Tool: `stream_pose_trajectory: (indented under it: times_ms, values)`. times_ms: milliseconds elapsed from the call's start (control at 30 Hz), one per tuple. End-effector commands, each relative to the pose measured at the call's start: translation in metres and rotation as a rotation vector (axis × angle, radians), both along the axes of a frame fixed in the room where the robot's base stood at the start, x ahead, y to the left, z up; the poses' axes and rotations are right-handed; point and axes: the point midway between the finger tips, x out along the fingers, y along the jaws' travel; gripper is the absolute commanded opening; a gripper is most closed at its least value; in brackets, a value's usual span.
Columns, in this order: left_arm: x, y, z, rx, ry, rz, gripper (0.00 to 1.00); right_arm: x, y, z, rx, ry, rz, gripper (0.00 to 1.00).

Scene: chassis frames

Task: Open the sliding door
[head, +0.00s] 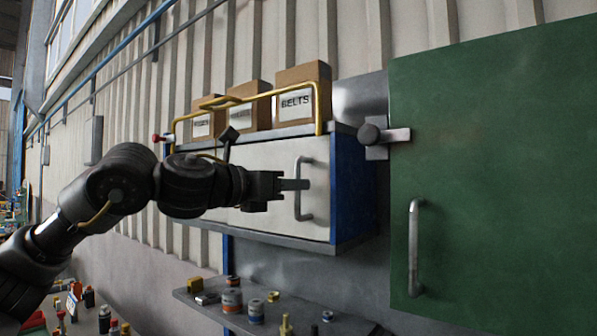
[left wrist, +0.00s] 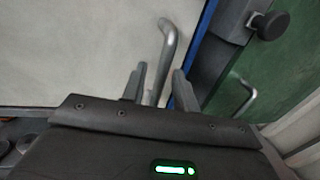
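The white door panel (head: 270,165) closes the front of a blue-sided wall cabinet (head: 352,190). An upright grey bar handle (head: 299,205) is near the panel's right end; the handle also shows in the left wrist view (left wrist: 167,45). My left gripper (head: 296,184) is at the handle. In the left wrist view its two fingers (left wrist: 160,80) stand apart, one on each side of the bar, with visible gaps. It is open and not clamped on the bar. My right gripper is not in view.
A large green panel (head: 490,150) with its own handle (head: 414,250) and a dark round knob (head: 369,134) is at right. Labelled boxes (head: 303,92) stand on the cabinet behind a yellow rail (head: 318,105). Below is a shelf (head: 207,299) with cans and small parts.

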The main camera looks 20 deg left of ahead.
Motion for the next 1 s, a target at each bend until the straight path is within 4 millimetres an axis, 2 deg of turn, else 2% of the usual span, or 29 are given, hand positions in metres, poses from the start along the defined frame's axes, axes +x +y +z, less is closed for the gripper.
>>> stream_pose_trajectory:
  times_ms: [33,200,533,767,1000]
  values:
    - [0.006,-0.004,0.003,0.000,0.002,-0.001,0.30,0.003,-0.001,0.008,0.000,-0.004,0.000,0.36]
    - [0.017,-0.011,0.001,0.000,0.000,0.000,0.30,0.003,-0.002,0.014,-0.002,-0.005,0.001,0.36]
    - [0.020,-0.012,0.000,-0.001,-0.001,0.000,0.30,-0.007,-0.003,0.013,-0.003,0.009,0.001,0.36]
    - [0.019,-0.012,0.000,-0.001,-0.001,0.000,0.00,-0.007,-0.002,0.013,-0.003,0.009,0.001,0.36]
    - [0.019,-0.012,0.000,-0.001,-0.001,0.000,0.00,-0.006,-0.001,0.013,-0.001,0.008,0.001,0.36]
